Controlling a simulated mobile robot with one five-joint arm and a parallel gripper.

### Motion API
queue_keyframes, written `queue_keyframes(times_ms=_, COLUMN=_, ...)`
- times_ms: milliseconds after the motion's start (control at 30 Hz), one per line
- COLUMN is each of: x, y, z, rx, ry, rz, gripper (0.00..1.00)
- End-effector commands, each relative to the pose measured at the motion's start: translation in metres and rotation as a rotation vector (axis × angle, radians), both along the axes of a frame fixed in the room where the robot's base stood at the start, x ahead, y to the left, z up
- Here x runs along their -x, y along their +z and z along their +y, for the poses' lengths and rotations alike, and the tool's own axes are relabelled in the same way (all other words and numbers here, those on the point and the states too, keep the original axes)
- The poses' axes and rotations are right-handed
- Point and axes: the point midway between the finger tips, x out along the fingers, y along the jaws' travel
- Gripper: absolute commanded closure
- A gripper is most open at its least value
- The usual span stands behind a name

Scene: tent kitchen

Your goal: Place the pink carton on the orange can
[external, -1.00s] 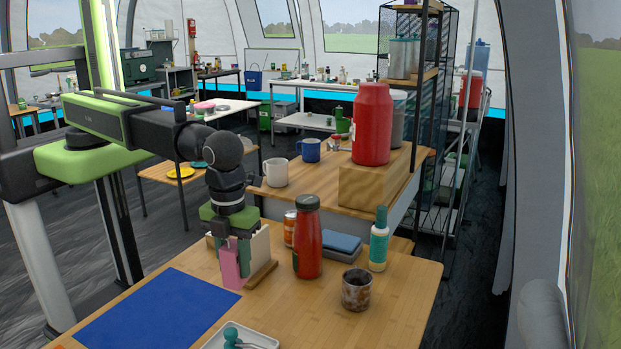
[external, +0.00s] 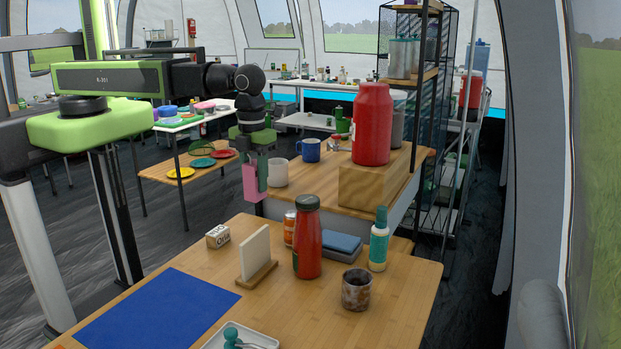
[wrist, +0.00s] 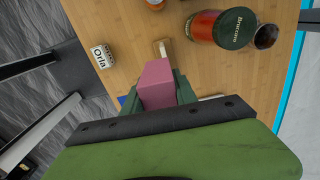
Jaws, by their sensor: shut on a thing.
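My gripper (external: 258,180) is shut on the pink carton (external: 250,186) and holds it upright in the air, above and behind the white upright board. In the wrist view the pink carton (wrist: 157,80) sits between the green fingers. The orange can (external: 289,228) stands on the front table, to the right of and lower than the carton. The red bottle (external: 308,240) in front hides much of it. Part of the orange can (wrist: 156,4) also shows at the top edge of the wrist view.
The white board (external: 255,252) on a wooden foot stands between a small white box (external: 218,236) and the red bottle. A blue-grey block (external: 342,244), a white-green bottle (external: 379,240) and a rusty cup (external: 356,290) stand at right. A blue mat (external: 160,308) lies front left.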

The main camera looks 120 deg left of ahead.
Motion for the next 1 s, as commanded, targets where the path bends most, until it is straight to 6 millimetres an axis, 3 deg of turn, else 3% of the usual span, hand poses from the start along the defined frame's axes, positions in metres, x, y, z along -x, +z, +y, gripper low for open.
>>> queue_keyframes(times_ms=33, x=0.001, y=0.011, z=0.011, rx=0.000, ry=0.020, rz=0.000, gripper=1.00)
queue_keyframes(times_ms=100, x=0.002, y=0.014, z=0.021, rx=0.000, ry=0.036, rz=0.000, gripper=1.00)
queue_keyframes(times_ms=267, x=0.002, y=0.011, z=0.027, rx=0.000, ry=0.045, rz=0.000, gripper=1.00)
queue_keyframes(times_ms=367, x=-0.002, y=0.000, z=0.037, rx=0.000, ry=0.046, rz=0.000, gripper=1.00)
queue_keyframes(times_ms=733, x=-0.025, y=-0.055, z=0.124, rx=0.000, ry=0.046, rz=0.000, gripper=1.00)
queue_keyframes(times_ms=1000, x=-0.027, y=-0.059, z=0.138, rx=0.000, ry=0.043, rz=0.000, gripper=1.00)
